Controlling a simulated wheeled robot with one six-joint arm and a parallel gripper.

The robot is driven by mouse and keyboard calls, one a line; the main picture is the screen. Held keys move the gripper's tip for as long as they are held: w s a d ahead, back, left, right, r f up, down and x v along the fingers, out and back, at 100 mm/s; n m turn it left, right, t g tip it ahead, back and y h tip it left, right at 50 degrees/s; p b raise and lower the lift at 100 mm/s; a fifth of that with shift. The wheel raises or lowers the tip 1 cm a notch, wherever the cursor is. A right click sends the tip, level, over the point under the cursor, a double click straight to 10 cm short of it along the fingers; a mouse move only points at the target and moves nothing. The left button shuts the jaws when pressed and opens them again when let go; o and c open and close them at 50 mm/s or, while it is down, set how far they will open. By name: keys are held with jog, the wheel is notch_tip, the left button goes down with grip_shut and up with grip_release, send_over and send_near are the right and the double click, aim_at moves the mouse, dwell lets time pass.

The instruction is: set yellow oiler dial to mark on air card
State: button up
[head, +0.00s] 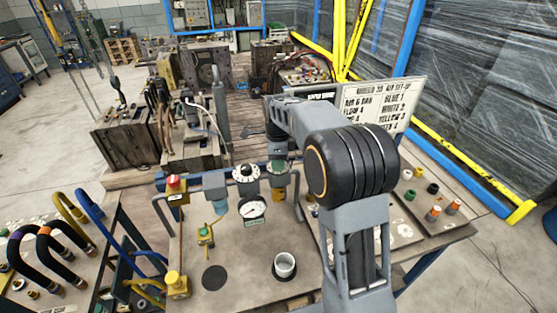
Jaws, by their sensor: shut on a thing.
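The oiler is the right-hand unit of the air set on the bench, with a yellow bowl (279,193) below and a dial (278,169) with a dark marked rim on top. My gripper (279,158) points down from the wrist right over this dial and is shut on it. The fingers are small here and the pointer setting cannot be read. The air card (401,101) stands behind my arm; its heading reads "MOULD 30 AIR SET-UP". Lines with BLUE 1, WHITE 2 and YELLOW 3 show; my arm hides part of it.
Beside the oiler are a white-dialled regulator (246,173), a pressure gauge (253,209) and a unit with a blue bowl (220,206).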

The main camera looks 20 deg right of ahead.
jog(key=shift+m, duration=0.7)
jog(key=o, duration=0.9)
jog(key=shift+r, duration=0.1)
notch_tip(320, 180, up, 14)
jog(key=shift+f, duration=0.15)
